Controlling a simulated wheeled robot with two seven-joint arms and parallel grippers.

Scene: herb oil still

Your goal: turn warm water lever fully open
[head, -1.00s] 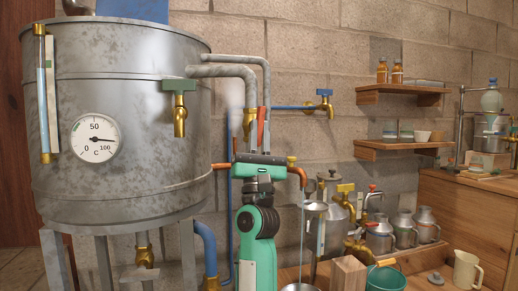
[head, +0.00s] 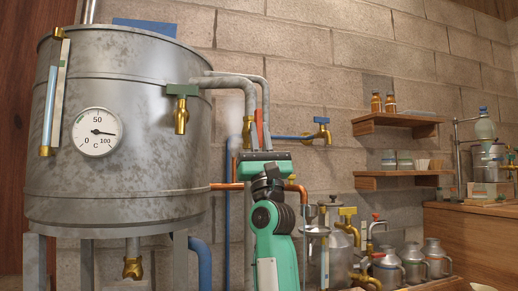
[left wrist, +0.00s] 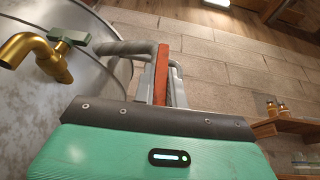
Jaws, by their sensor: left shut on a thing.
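A red-orange lever (head: 260,134) stands nearly upright beside the grey pipes, right of the tank; I take it as the warm water lever. It also shows in the left wrist view (left wrist: 161,75), rising beyond the gripper's dark edge. My left gripper (head: 264,156) is at the lever's lower end, above a copper pipe (head: 228,186). My right gripper is not in view.
The metal tank (head: 120,165) with its dial (head: 97,132) and a green-handled brass tap (head: 181,110) is at left. Grey pipes (head: 246,95) run close behind the gripper. A blue-handled tap (head: 321,130) and wooden shelves (head: 397,119) are on the wall at right.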

